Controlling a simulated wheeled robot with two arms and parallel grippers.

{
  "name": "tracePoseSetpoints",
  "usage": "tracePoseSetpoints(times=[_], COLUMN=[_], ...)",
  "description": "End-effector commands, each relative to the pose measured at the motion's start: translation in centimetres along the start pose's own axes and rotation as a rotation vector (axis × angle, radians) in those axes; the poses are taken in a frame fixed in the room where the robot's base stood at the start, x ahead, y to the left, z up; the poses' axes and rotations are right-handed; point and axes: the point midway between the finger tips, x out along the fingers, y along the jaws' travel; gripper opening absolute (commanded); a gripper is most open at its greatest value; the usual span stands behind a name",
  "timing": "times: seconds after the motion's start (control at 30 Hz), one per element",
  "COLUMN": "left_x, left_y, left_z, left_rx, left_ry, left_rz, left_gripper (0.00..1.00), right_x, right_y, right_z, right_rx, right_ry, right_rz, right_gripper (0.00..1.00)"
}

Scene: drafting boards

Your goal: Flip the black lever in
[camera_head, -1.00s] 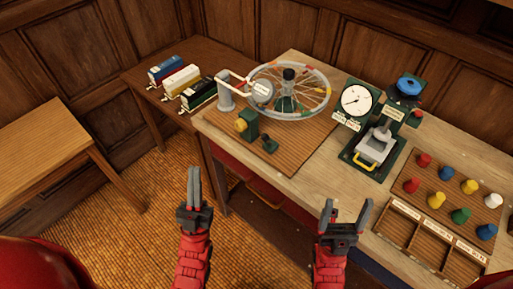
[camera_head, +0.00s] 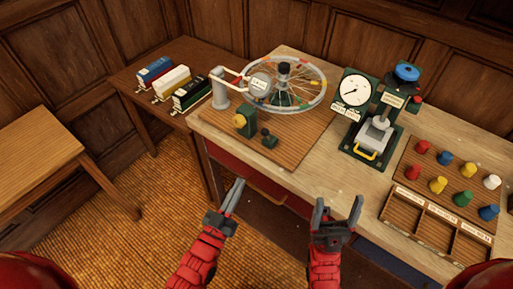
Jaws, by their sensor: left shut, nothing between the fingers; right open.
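A small black-knobbed lever (camera_head: 268,136) on a dark green base stands on the wooden board (camera_head: 300,144) at the table's left front. It looks like the black lever; its exact tilt is too small to tell. A green block with a yellow knob (camera_head: 240,121) stands just left of it. My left gripper (camera_head: 240,182) is shut and empty, in front of and below the table edge, pointing up and right towards the board. It is apart from the lever. My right gripper (camera_head: 338,204) is open and empty, in front of the table edge, right of the left one.
A spoked wheel (camera_head: 315,97) with a grey post (camera_head: 218,94) stands behind the lever. A gauge (camera_head: 354,90) and a press with a yellow handle (camera_head: 365,154) stand right. Coloured pegs and a compartment tray (camera_head: 401,208) lie further right. Three boxes (camera_head: 172,81) sit on the left side table.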

Motion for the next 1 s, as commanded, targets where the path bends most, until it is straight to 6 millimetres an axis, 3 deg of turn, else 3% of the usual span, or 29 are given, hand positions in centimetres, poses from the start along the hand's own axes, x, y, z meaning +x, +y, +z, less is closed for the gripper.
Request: tracePoseSetpoints(times=[0.17, 0.7, 1.0], left_x=[1.4, 12.1, 14.0], left_y=[-0.1, 0.1, 0.0], left_z=[-0.2, -0.6, -0.2], left_rx=[0.001, 0.001, 0.001], left_ry=[0.0, 0.003, 0.004], left_rz=[-0.001, 0.001, 0.0], left_gripper=[0.0, 0.0, 0.0], right_x=[0.6, 4.6, 5.2], right_y=[0.0, 0.2, 0.3], right_z=[-0.1, -0.8, -0.9], right_rx=[0.0, 0.0, 0.0], right_ry=[0.0, 0.0, 0.0], right_rz=[0.0, 0.0, 0.0], right_gripper=[0.81, 0.81, 0.81])
